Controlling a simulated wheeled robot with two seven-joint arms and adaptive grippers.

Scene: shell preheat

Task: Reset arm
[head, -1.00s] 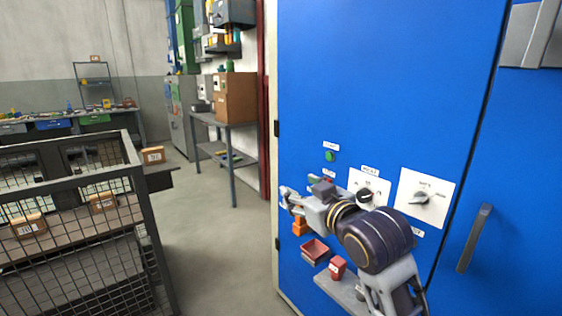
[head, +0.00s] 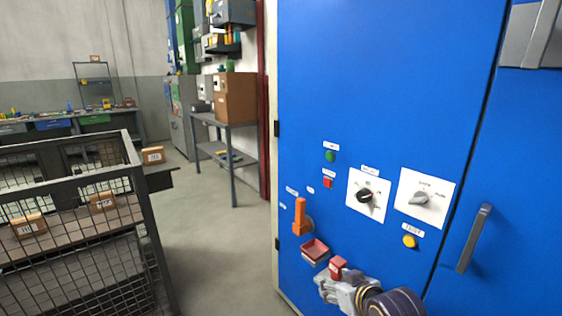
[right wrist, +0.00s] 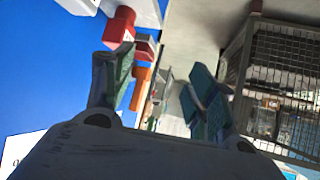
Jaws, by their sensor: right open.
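My right gripper (head: 326,284) is low in front of the blue cabinet (head: 390,80) in the head view, beside a small red block (head: 338,267). In the right wrist view its two fingers (right wrist: 160,100) are spread apart with nothing held between them. The red block also shows in the right wrist view (right wrist: 119,27), near the left finger. My left gripper is in neither view.
The cabinet front carries an orange lever (head: 300,218), a black knob (head: 366,196), a grey knob (head: 422,197), a yellow button (head: 409,241) and a red tray (head: 315,250). A mesh cage cart (head: 75,225) stands left. Floor (head: 215,240) between is clear.

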